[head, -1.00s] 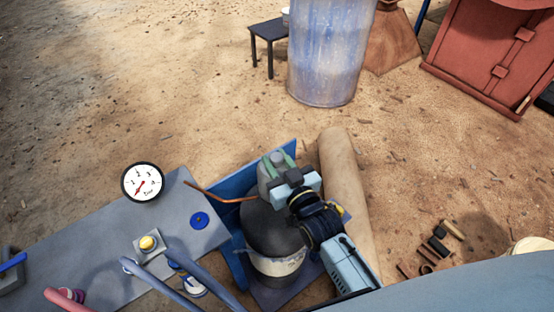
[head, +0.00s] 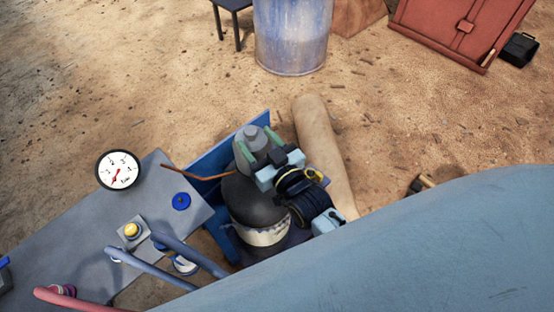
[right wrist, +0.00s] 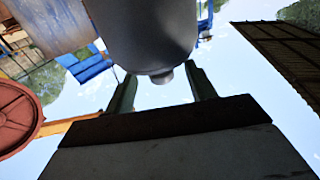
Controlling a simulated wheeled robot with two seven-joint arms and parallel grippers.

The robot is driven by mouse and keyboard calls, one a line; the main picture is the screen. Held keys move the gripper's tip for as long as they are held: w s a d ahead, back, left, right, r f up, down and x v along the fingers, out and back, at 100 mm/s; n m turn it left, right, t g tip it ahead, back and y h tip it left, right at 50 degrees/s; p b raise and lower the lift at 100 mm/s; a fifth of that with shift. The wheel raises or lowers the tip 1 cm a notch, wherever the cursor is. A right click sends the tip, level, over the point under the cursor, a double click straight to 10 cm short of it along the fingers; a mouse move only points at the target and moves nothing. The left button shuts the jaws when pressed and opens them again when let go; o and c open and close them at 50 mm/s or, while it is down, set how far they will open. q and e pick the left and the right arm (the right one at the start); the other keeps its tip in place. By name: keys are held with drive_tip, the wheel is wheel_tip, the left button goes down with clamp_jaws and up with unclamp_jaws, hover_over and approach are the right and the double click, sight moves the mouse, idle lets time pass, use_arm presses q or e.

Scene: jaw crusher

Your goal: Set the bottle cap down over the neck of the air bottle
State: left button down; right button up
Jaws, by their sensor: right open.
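The air bottle (head: 245,200) is a dark grey, round-shouldered bottle with a pale, worn band, standing in a blue holder. The bottle cap (head: 249,134), light grey with a small knob, sits at the bottle's top end. My right gripper (head: 257,145) is open, with a green finger on either side of the cap. In the right wrist view, a dark grey rounded body with a small knob (right wrist: 161,76) lies between the fingertips (right wrist: 161,84), with gaps beside the knob. The neck is hidden, so how far down the cap sits is unclear. My left gripper is out of view.
A grey panel (head: 85,235) with a white gauge (head: 118,169), a blue knob, a yellow button and blue levers lies left of the bottle. A thin copper-coloured tube (head: 190,174) reaches toward the bottle. A tan roll (head: 322,150) lies right.

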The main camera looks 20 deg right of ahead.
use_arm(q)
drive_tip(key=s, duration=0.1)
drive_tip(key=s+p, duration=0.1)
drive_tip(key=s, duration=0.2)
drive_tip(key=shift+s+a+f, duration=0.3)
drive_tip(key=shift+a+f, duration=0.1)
use_arm(e)
drive_tip(key=s+d, duration=0.1)
drive_tip(key=s, duration=0.9)
drive_tip(key=shift+d, duration=0.4)
drive_tip(key=shift+s, duration=0.1)
